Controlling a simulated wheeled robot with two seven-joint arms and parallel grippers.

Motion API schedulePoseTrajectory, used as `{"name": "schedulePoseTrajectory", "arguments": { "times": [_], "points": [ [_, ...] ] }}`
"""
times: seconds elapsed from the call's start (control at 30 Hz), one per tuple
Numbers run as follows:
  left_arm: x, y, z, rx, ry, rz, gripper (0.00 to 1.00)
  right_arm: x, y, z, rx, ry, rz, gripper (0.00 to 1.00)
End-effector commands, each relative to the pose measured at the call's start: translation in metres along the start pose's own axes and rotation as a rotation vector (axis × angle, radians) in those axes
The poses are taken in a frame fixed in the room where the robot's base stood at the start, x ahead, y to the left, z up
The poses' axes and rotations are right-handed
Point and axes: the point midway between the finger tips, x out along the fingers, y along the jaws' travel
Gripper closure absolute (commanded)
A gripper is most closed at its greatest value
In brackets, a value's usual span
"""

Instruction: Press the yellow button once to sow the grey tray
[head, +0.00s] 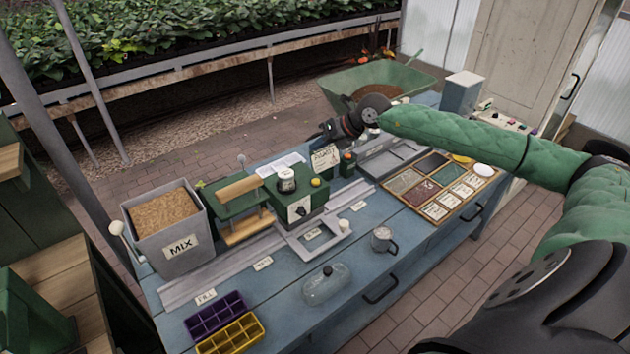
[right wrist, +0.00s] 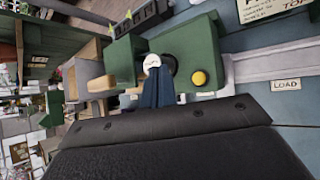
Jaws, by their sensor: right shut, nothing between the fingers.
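The yellow button (head: 315,181) sits on top of the green machine (head: 297,200) on the blue table. It also shows in the right wrist view (right wrist: 199,78), just right of my right fingers. My right gripper (head: 326,132) is above and behind the machine in the head view, apart from the button. Its fingers (right wrist: 162,88) are shut and empty. A grey frame-like piece (head: 297,242) lies in front of the machine, and another flat grey piece (head: 392,160) lies farther right; I cannot tell which is the grey tray. My left gripper is not in view.
A grey MIX bin (head: 172,248) stands at the left. Purple (head: 214,317) and yellow (head: 230,337) cell trays lie at the front left. A glass dish (head: 327,286) and metal mug (head: 384,240) stand near the front edge. A wooden seed box (head: 436,217) lies right.

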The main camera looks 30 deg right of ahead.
Motion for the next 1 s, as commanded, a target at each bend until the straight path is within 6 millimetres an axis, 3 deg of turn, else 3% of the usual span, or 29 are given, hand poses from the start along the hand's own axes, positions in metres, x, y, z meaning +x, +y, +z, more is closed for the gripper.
{"name": "schedulePoseTrajectory", "arguments": {
  "times": [0.57,1.0],
  "points": [
    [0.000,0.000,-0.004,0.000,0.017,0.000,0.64,0.001,-0.004,-0.007,0.046,0.033,-0.016,1.00],
    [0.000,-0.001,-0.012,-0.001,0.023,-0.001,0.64,0.030,-0.025,-0.032,0.046,0.034,-0.015,1.00]
  ]
}}
